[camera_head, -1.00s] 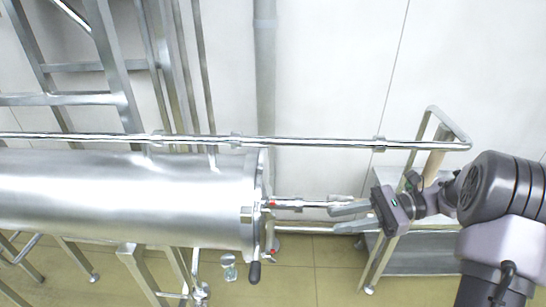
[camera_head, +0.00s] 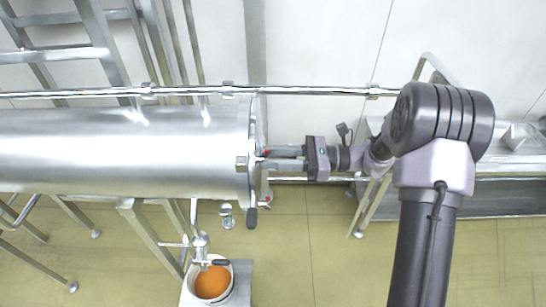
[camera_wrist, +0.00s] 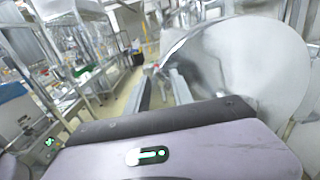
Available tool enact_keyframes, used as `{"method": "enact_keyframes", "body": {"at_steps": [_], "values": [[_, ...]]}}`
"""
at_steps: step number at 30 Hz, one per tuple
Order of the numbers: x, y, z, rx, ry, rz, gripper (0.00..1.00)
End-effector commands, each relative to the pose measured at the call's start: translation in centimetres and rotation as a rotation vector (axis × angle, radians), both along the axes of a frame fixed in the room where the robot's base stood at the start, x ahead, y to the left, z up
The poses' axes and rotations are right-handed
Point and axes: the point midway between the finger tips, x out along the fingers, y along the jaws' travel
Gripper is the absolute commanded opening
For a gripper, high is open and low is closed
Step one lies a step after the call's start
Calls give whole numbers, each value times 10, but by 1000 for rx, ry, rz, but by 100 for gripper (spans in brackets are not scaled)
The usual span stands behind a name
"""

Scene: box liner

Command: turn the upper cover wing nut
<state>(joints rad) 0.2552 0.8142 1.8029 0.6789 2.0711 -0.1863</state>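The silver cylindrical vessel (camera_head: 110,150) lies on its side in the head view, with its flat cover (camera_head: 252,160) at the right end. A small red-marked part, apparently the upper wing nut (camera_head: 267,152), shows at the cover's edge, and a red spot (camera_wrist: 157,66) also shows in the wrist view. A lower red mark (camera_head: 268,197) sits near a dark handle (camera_head: 251,217). My gripper (camera_head: 269,158) is at the cover, its fingers apart around or beside the upper nut. In the wrist view the fingers (camera_wrist: 158,82) are also apart; contact cannot be told.
A long rail (camera_head: 300,91) runs just above the vessel and my gripper. A bucket with orange contents (camera_head: 212,282) stands below a tap. A metal bench (camera_head: 500,165) is behind my arm. Open floor (camera_head: 310,255) lies at the lower right.

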Motion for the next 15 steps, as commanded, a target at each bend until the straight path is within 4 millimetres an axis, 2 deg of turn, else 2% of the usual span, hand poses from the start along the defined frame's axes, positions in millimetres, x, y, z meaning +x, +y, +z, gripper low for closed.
{"method": "enact_keyframes", "body": {"at_steps": [8, 13, 15], "values": [[0, 3, 0, 0, 0, 1, 28], [0, 3, 0, 0, 0, 1, 0], [0, 3, 0, 0, 0, 1, 0]]}}
